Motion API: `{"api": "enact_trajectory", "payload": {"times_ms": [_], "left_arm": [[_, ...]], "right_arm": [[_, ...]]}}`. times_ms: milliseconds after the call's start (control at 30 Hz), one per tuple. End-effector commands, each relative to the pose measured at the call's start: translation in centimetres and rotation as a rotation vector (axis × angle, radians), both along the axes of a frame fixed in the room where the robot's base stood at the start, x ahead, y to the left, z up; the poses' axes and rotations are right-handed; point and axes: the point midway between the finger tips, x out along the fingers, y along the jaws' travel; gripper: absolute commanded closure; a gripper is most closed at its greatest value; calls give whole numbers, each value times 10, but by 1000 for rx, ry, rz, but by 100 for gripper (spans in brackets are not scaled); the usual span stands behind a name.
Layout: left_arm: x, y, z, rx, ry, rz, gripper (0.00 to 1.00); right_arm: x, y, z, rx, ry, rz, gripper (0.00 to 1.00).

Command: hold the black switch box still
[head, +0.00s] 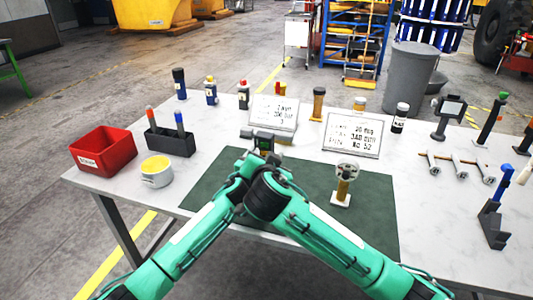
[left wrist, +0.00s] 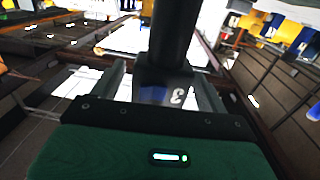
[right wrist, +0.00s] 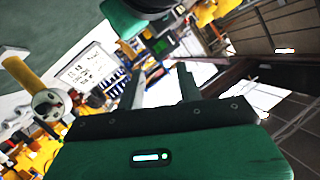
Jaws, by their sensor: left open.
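A small dark box (head: 265,148) with a greenish spot, probably the black switch box, shows between my arms near the back edge of the green mat; my grippers largely hide it. In the right wrist view a dark box with a green patch (right wrist: 163,46) shows beyond the fingers. My left gripper (left wrist: 162,85) is open, its fingers on either side of a dark upright shape with a pale mark like a 3; I cannot tell whether they touch it. My right gripper (right wrist: 162,78) has its fingers apart; I cannot tell whether they grip anything.
The green mat (head: 310,185) carries a yellow-handled part (head: 343,184) on a pale base. Two printed signs (head: 274,112) (head: 353,135) stand behind. A red bin (head: 103,151), a yellow-topped cup (head: 156,172) and a dark holder (head: 170,142) are at left. Metal pieces (head: 460,165) lie at right.

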Motion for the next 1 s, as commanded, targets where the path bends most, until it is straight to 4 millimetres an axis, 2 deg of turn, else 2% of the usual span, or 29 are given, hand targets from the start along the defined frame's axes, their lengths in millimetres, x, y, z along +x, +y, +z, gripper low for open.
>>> {"api": "enact_trajectory", "payload": {"times_ms": [200,567,867,900,1000], "left_arm": [[14,-6,0,0,0,0,24],[17,-7,0,0,0,-1,24],[17,-7,0,0,0,-1,83],[17,-7,0,0,1,-1,86],[17,-7,0,0,1,0,86]], "right_arm": [[0,0,0,0,0,0,64],[0,0,0,0,0,0,64],[0,0,0,0,0,0,64],[0,0,0,0,0,0,68],[1,-1,2,-2,-13,1,87]]}}
